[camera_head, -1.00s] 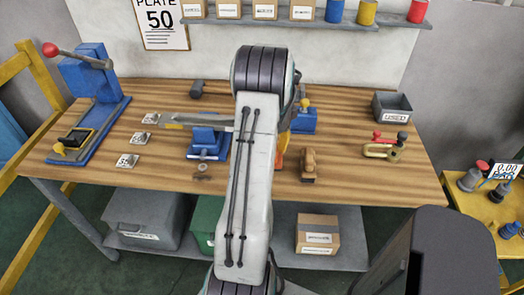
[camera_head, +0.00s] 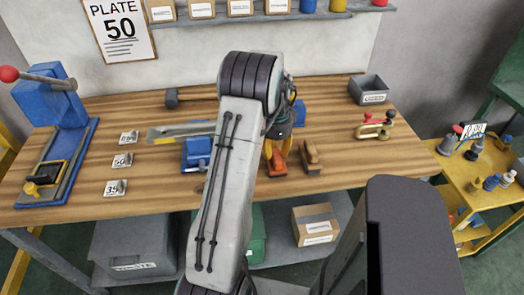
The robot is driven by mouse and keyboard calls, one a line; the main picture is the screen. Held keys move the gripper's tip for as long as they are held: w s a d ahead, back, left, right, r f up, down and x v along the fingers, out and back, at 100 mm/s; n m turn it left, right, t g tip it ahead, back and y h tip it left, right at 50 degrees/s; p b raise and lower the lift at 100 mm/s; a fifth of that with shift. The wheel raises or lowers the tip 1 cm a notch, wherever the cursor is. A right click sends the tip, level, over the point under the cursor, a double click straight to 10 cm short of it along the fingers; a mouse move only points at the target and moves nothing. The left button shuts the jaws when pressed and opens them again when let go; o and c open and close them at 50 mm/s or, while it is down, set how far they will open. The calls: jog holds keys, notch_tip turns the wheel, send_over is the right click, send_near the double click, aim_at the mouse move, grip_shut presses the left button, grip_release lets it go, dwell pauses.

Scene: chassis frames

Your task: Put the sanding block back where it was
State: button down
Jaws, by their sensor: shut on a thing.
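An orange block (camera_head: 279,161), which I take for the sanding block, is at the lower end of my gripper (camera_head: 278,145), low at the workbench (camera_head: 355,165). My gripper is shut on it; the fingertips are small and partly covered by my arm. I cannot tell whether the block touches the bench top. A similar brown block with a raised handle (camera_head: 312,157) stands on the bench just to its right.
A blue fixture (camera_head: 197,150) is left of my arm, with numbered cards (camera_head: 117,187) further left. A red-handled clamp (camera_head: 375,127) and a grey bin (camera_head: 369,94) are at right. A blue press (camera_head: 52,105) stands far left. Bare bench lies between brown block and clamp.

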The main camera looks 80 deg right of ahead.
aim_at(276, 152)
jog(key=shift+s+f, duration=0.1)
jog(key=shift+f, duration=0.1)
dwell(0.4)
jog(key=c, duration=1)
grip_release()
jog(key=r+b, duration=0.3)
jog(key=r, duration=0.9)
jog(key=shift+a+r+b, duration=0.15)
jog(key=shift+a+b, duration=0.05)
jog(key=shift+b, duration=0.1)
